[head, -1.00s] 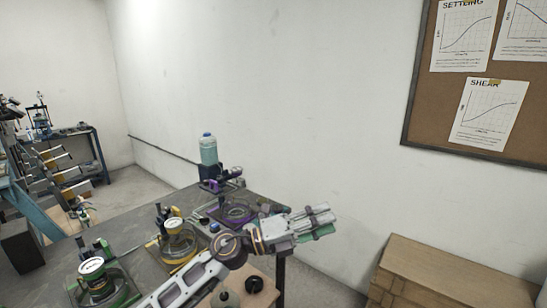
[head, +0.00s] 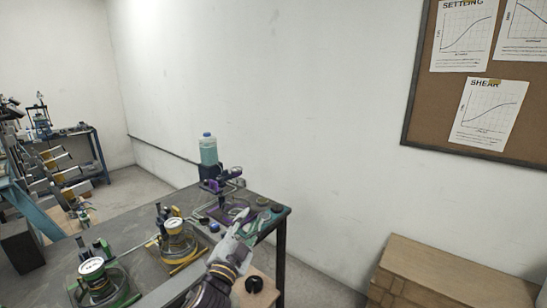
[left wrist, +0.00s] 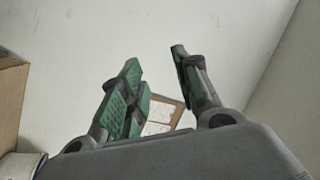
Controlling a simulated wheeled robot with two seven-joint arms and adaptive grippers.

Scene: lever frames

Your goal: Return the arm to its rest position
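My left gripper (head: 252,220) is in the lower middle of the head view, in front of the right end of the grey table (head: 140,236). Its fingers point up and away in the picture. In the left wrist view the two green-padded fingers (left wrist: 155,65) stand apart with nothing between them; only the wall and a posted board show beyond. My left forearm runs down to the bottom edge of the head view. My right gripper is in neither view.
The table carries a purple-based device (head: 228,211), a yellow-based one (head: 180,245), a green-based one (head: 95,272) and a teal bottle (head: 208,152). A black knob (head: 254,284) is beside my forearm. A wooden cabinet (head: 445,275) stands at the right, with free floor between.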

